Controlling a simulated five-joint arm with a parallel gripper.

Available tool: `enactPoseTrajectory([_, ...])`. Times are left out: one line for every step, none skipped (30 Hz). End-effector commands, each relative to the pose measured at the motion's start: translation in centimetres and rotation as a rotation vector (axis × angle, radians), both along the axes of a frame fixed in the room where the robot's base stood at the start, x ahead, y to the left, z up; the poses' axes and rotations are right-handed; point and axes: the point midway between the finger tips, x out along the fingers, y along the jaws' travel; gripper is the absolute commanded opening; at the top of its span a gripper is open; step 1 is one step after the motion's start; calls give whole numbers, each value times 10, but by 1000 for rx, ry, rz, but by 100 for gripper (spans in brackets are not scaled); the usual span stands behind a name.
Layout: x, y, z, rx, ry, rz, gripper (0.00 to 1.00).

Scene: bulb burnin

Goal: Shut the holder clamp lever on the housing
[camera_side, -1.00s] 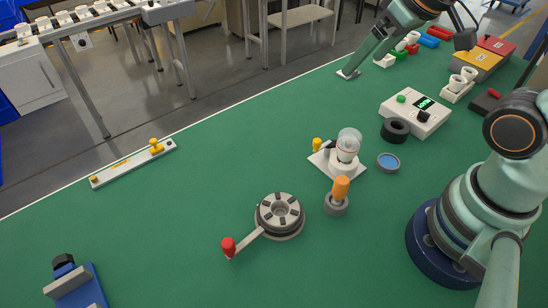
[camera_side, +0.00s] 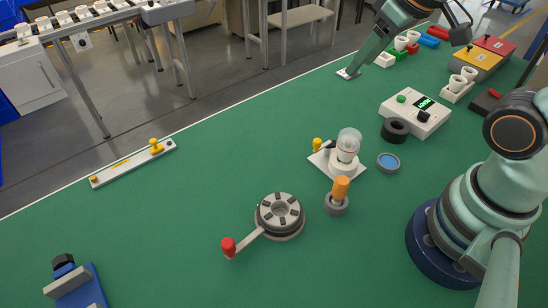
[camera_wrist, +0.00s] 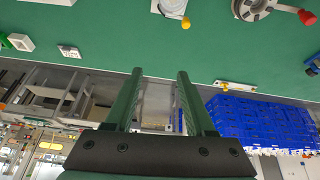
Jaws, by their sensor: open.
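A round grey housing (camera_side: 279,213) with a slotted, hollow top sits on the green table in the side view. A flat lever (camera_side: 247,240) with a red knob (camera_side: 228,246) sticks out from it toward the lower left. The housing (camera_wrist: 254,8) shows partly at the top of the wrist view, with the red knob (camera_wrist: 307,17) to its right. My gripper (camera_wrist: 159,73) is open and empty in the wrist view, its two dark green fingers apart. In the side view my gripper (camera_side: 355,68) is at the far table edge, well away from the lever.
A glass bulb (camera_side: 348,142) stands on a white plate beside a yellow knob (camera_side: 317,144). An orange-handled piece (camera_side: 341,189) stands close to the housing. A white meter box (camera_side: 415,113), black ring (camera_side: 395,130) and blue dish (camera_side: 388,162) lie behind.

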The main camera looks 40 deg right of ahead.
Motion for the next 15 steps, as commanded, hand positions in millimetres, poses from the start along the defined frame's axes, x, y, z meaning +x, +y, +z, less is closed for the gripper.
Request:
enactPoseTrajectory([3,4,-4,-16,38,47,55])
enactPoseTrajectory([6,7,-6,-28,61,81,55])
enactPoseTrajectory([9,11,-10,-44,95,133,55])
enactPoseTrajectory([12,14,-13,-58,123,174,55])
enactPoseTrajectory([14,17,-16,-69,150,216,55])
enactPoseTrajectory([18,21,-21,-86,185,276,55])
enactPoseTrajectory([20,24,-25,-96,213,319,55])
enactPoseTrajectory([22,28,-28,-106,237,361,55])
enactPoseTrajectory([25,32,-33,-119,269,414,55])
enactPoseTrajectory([27,35,-37,-127,291,453,55])
enactPoseTrajectory([29,38,-41,-134,313,489,55])
enactPoseTrajectory([31,41,-45,-142,336,535,55])
enactPoseTrajectory([33,44,-48,-147,354,566,55])
enactPoseTrajectory([34,45,-51,-151,369,593,55])
enactPoseTrajectory([35,48,-55,-156,387,625,55])
